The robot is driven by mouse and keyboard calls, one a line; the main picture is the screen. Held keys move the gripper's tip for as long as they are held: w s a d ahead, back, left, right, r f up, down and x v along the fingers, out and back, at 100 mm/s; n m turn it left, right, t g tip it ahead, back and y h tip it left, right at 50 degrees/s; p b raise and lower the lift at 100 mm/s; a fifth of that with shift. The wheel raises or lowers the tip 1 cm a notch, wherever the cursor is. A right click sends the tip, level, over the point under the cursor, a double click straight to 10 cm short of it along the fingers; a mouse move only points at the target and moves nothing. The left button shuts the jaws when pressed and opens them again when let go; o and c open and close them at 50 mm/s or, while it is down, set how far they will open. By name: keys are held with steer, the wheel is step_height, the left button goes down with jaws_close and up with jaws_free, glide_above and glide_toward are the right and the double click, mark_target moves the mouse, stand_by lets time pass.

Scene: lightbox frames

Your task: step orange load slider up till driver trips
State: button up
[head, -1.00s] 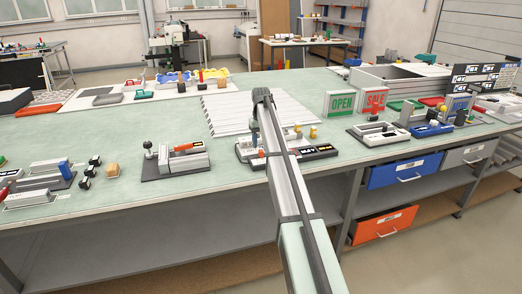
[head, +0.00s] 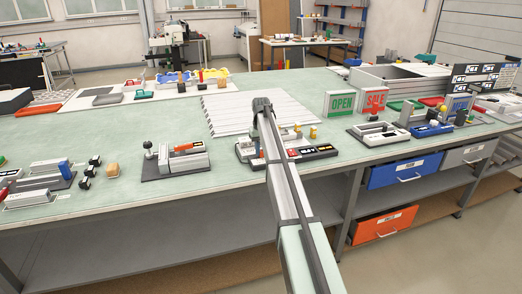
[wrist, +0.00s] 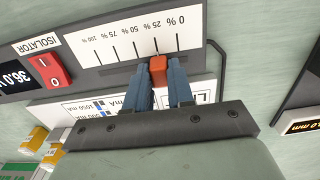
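The orange load slider (wrist: 158,69) stands at about the 25 % mark of the white load scale (wrist: 120,38) in the wrist view; 0 % is at the right end and 100 % at the left. My gripper (wrist: 162,72) has a blue finger on each side of the slider and appears closed on it. The red isolator switch (wrist: 47,70) and a dark display reading 36.0 V (wrist: 17,79) lie to the left. In the head view my arm partly covers the driver unit (head: 318,151), and its slider is hidden.
A white panel (wrist: 85,106) printed with mA values lies partly behind my gripper, with yellow parts (wrist: 36,139) at lower left. In the head view OPEN (head: 341,103) and SALE (head: 375,101) signs stand behind right, and a grey slider fixture (head: 180,160) stands to the left.

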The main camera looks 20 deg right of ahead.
jaws_close()
steer(key=shift+d, duration=1.25)
steer(key=o, duration=0.5)
jaws_free()
steer(key=shift+r, duration=0.1)
step_height(320, 180, up, 14)
steer(key=shift+f, duration=0.2)
